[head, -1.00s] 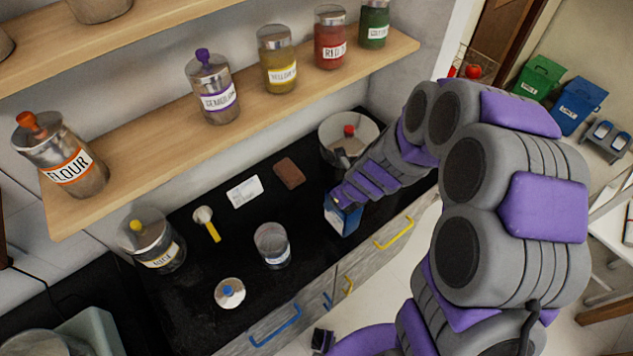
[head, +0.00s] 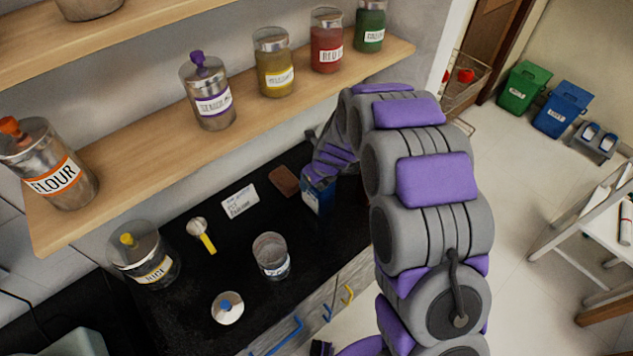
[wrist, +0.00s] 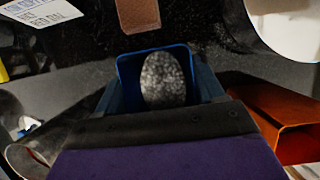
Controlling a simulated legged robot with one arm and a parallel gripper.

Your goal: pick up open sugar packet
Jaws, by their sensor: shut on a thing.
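The open sugar packet is a blue box (head: 317,198), held at the far right part of the black counter in the head view. In the wrist view the open packet (wrist: 127,66) faces the camera, with pale speckled grains inside. My gripper (head: 322,172) is shut on the packet near its top. The packet looks close to upright. Its far side and the finger contact are hidden, and I cannot tell how far its bottom is from the counter.
A brown block (head: 285,181), white card (head: 239,202), yellow-handled scoop (head: 202,235), glass jar (head: 271,256), blue-knobbed lid (head: 227,308) and rice jar (head: 144,255) stand or lie on the counter. A wooden shelf (head: 150,178) with several jars hangs above.

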